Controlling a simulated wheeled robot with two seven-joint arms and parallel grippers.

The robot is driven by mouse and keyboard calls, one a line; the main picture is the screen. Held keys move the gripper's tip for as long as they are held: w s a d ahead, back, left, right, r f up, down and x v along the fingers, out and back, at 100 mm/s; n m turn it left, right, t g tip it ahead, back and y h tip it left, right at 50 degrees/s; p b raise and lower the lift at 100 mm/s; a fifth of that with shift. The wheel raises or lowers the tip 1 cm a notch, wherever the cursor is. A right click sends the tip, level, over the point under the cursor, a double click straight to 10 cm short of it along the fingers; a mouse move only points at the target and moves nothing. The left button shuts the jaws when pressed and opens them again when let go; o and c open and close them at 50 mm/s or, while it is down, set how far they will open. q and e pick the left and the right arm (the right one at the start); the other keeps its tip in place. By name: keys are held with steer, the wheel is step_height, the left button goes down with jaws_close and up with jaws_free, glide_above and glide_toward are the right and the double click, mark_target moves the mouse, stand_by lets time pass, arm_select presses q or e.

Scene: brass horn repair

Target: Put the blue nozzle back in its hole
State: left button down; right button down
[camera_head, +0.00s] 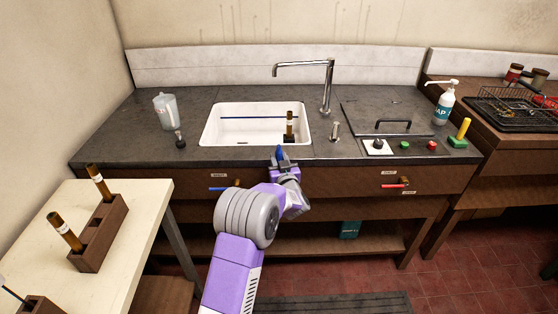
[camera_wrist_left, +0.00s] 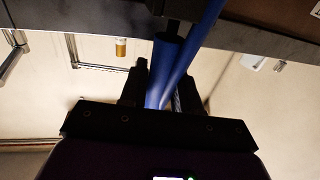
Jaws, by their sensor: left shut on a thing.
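The blue nozzle (camera_head: 280,153) shows as a small blue piece at my left gripper (camera_head: 281,162), just in front of the sink's front edge. In the left wrist view, the blue nozzle (camera_wrist_left: 168,60) is a blue shaft between the dark fingers of my left gripper (camera_wrist_left: 162,88), which is shut on it. A second blue length runs slantwise beside it. I cannot pick out the nozzle's hole with certainty; a small upright metal fitting (camera_head: 335,131) stands on the counter right of the sink. My right gripper is not in view.
The white sink (camera_head: 208,128) has a thin dark blue rod (camera_head: 245,117) across it and a brown tube with a black base (camera_head: 290,124) on its right. The faucet (camera_head: 327,88) stands behind. A clear jug (camera_head: 165,109) and soap bottle (camera_head: 443,104) stand on the counter.

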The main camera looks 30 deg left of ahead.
arm_select(q)
steer(key=shift+f, duration=0.15)
steer(key=shift+f+b, duration=0.35)
steer(key=shift+f+b, duration=1.45)
steer(key=shift+f, duration=0.5)
steer(key=c, duration=0.7)
jaws_free()
steer(key=shift+f, duration=0.1)
steer(key=shift+c, duration=0.2)
steer(key=shift+s+f, duration=0.1)
steer(key=p+v, duration=0.1)
steer(key=v, duration=0.6)
steer(key=shift+d+r+p, duration=0.25)
steer(key=shift+d+p, duration=0.05)
steer(key=shift+p, duration=0.1)
